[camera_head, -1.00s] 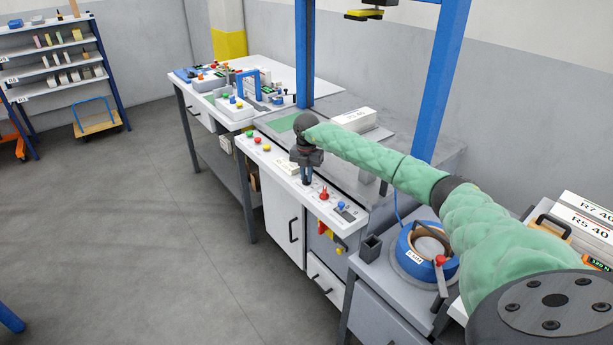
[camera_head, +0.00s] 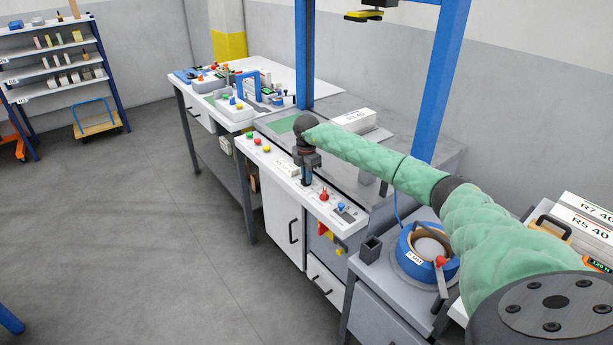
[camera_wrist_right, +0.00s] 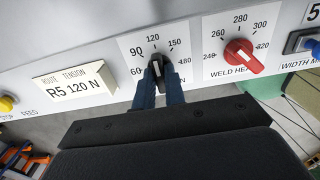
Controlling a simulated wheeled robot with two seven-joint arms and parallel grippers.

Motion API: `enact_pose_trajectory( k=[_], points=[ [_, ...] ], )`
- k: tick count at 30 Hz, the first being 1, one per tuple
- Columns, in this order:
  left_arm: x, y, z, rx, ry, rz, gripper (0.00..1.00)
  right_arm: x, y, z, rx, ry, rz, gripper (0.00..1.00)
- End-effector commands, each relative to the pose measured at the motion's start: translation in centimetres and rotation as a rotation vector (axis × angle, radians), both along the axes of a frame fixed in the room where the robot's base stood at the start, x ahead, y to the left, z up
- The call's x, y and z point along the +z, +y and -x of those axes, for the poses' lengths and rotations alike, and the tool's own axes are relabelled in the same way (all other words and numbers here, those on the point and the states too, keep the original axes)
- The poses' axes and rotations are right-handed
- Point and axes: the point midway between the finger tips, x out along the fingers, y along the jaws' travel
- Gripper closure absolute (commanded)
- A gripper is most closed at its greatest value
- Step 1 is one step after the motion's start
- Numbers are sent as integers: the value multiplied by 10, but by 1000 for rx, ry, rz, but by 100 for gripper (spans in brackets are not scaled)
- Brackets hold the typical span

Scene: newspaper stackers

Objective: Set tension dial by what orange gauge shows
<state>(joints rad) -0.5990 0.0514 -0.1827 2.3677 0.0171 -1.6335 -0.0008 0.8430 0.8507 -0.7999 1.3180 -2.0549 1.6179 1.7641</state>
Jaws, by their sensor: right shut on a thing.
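My right gripper (camera_head: 307,182) reaches down to the white control panel (camera_head: 284,176). Its blue fingers (camera_wrist_right: 158,92) are shut on the black tension dial (camera_wrist_right: 157,66) in the right wrist view. The dial's scale runs 60, 90, 120, 150, 180, and its white mark seems to point near 120, though the fingers partly hide the knob. An orange gauge (camera_head: 597,264) with small green digits sits at the right edge of the head view; the digits are too small to read surely. My left gripper is not in view.
A "Route Tension" card (camera_wrist_right: 75,88) reading "R5 120 N" is left of the dial. A red weld heat knob (camera_wrist_right: 238,56) is close on its right. A blue ring-shaped roll (camera_head: 427,252) stands on the grey cabinet at right.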

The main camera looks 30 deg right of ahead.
Motion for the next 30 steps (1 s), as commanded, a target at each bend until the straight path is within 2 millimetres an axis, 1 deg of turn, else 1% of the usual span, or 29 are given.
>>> enact_pose_trajectory(
  k=[11,12,14,15,23,26,28,29,30],
  points=[
    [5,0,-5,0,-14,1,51,0,0,0,-3,-1,1,100],
    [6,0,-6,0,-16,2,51,0,0,0,-3,-1,1,82],
    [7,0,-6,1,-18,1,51,0,0,0,-3,-1,1,71],
    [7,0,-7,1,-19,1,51,0,0,0,-3,-1,1,66],
    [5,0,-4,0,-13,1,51,0,0,0,-2,-1,0,66],
    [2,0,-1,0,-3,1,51,4,0,-1,-2,-2,0,66],
    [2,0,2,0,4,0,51,11,0,-1,-2,-3,1,66],
    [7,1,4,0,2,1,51,14,0,-1,-2,-3,1,66],
    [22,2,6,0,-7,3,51,19,0,-1,-1,-3,1,66]
  ],
)
